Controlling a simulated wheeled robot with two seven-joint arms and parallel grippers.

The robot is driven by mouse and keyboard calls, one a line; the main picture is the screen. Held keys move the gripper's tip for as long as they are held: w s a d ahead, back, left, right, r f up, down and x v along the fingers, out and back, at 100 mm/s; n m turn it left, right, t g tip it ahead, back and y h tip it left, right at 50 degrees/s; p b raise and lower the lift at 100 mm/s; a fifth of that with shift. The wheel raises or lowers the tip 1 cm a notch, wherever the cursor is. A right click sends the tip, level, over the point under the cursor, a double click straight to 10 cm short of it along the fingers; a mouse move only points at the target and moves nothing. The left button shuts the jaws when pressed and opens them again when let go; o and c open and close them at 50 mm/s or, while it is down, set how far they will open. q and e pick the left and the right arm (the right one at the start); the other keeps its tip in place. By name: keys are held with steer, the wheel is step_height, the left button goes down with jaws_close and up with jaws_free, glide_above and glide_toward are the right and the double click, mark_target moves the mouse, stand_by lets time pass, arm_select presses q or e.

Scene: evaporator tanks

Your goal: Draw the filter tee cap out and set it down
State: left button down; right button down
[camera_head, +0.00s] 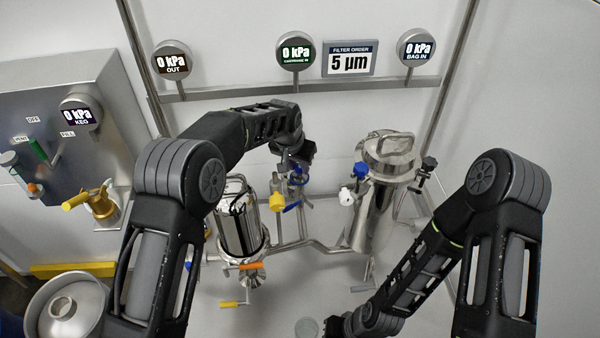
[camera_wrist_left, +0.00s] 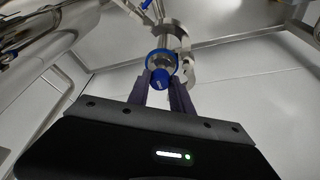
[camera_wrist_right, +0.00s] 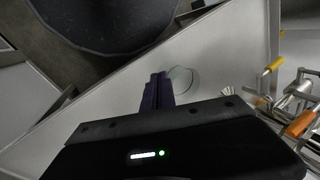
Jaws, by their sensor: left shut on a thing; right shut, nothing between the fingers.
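The filter tee cap, a small blue cap (camera_wrist_left: 160,78), sits on the steel pipe fitting (camera_wrist_left: 162,58) in the left wrist view. My left gripper (camera_wrist_left: 161,92) is shut on it, one dark finger on each side. In the head view the left gripper (camera_head: 296,160) reaches down to the pipework between the two steel vessels, and its fingertips are hard to make out. My right gripper (camera_wrist_right: 158,82) is shut and empty, low at the front, beside a pale round disc (camera_wrist_right: 181,79). That disc also shows in the head view (camera_head: 307,327).
A shiny cylindrical vessel (camera_head: 240,222) stands left of the tee and a tall lidded housing (camera_head: 378,205) right of it. The pale surface at front centre is mostly clear.

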mark_target(296, 167)
arm_select(q)
steer(key=shift+r, duration=0.55)
stand_by(0.4)
steer(key=shift+r+p, duration=1.7)
steer(key=shift+r, duration=1.3)
steer(key=shift+a+r, duration=0.25)
steer(key=shift+a, duration=0.05)
steer(key=s+a+r+n, duration=0.1)
steer(key=s+a+r, duration=0.2)
steer(key=a, duration=0.3)
steer(key=s+a+r+n+y, duration=0.1)
steer(key=s+a+r+n, duration=0.1)
steer(key=s+a, duration=0.3)
steer(key=s+a+r+n, duration=0.1)
steer(key=s+a+r, duration=0.3)
steer(key=a, duration=0.4)
steer(key=shift+n+y, duration=0.3)
steer(key=shift+n, duration=0.1)
